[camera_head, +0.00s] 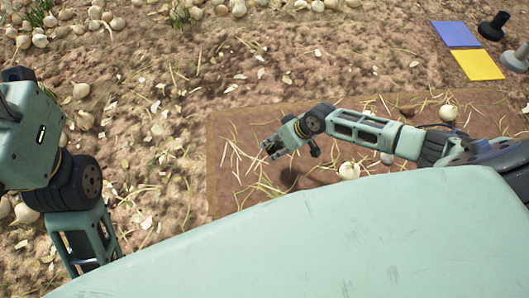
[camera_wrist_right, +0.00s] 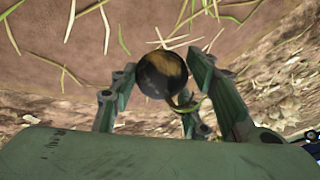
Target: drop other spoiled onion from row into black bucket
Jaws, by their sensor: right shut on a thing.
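My right gripper (camera_head: 272,150) is over the left part of a flat brown mat (camera_head: 228,140) in the head view. In the right wrist view its fingers (camera_wrist_right: 163,88) are closed around a dark, blackish-brown onion (camera_wrist_right: 158,72), with a bit of stem at its lower side. The onion is hard to make out in the head view. Pale onions (camera_head: 349,170) and (camera_head: 448,112) lie on the mat near the right arm, and a darker brown one (camera_head: 406,112) lies behind the arm.
A blue square (camera_head: 455,34) and a yellow square (camera_head: 478,65) lie at the upper right, beside a dark object (camera_head: 493,26) and a grey object (camera_head: 517,58). Many pale onions (camera_head: 40,41) lie along the top left. Loose straw covers parts of the mat and soil.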

